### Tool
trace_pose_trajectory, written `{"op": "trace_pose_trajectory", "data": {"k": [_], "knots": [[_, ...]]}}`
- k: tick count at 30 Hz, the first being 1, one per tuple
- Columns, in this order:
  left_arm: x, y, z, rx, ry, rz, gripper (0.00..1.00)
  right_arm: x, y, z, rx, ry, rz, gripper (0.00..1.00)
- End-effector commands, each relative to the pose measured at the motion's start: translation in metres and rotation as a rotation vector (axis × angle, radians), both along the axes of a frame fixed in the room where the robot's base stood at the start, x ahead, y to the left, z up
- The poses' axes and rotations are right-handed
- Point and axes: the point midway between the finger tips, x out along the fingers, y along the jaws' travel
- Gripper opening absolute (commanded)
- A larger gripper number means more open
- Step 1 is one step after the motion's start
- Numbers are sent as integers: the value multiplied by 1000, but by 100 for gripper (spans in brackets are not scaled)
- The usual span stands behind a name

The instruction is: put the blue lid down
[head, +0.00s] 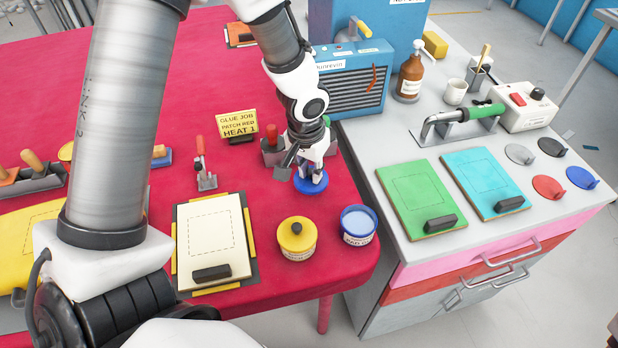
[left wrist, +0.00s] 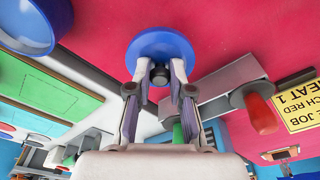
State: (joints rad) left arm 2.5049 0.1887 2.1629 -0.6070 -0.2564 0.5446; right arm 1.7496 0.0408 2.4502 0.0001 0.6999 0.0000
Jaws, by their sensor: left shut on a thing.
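The round blue lid (head: 312,183) has a dark knob on top and is just off the red table's right edge region, behind the open blue pot (head: 358,222). My left gripper (head: 311,172) points down, shut on the lid's knob. In the left wrist view the lid (left wrist: 160,45) shows beyond the fingers (left wrist: 160,74), with the knob between the fingertips. The lid is low over the red table (head: 330,280); I cannot tell whether it touches. The open pot (left wrist: 28,22) is at the upper left there. My right gripper is not in view.
A yellow lidded pot (head: 297,240) stands left of the blue pot. A grey holder (head: 273,152) is close behind the lid. The grey workbench (head: 400,150) adjoins on the right.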

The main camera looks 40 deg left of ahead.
Motion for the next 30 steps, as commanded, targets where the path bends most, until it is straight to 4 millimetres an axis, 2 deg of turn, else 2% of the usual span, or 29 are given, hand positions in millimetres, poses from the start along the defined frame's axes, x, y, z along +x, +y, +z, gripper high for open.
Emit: {"op": "trace_pose_trajectory", "data": {"k": [3,6,17,18,20,30], "knots": [[-1,0,-24,-1,3,-2,0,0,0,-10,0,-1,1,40],[0,0,-39,-1,1,-2,0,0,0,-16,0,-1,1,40],[0,0,-43,-1,-1,0,0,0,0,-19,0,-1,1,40],[0,0,-43,-1,-1,0,24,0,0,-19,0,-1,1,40],[0,0,-42,-1,-1,0,45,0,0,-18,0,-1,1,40],[0,0,-39,-1,-1,0,46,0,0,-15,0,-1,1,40]]}}
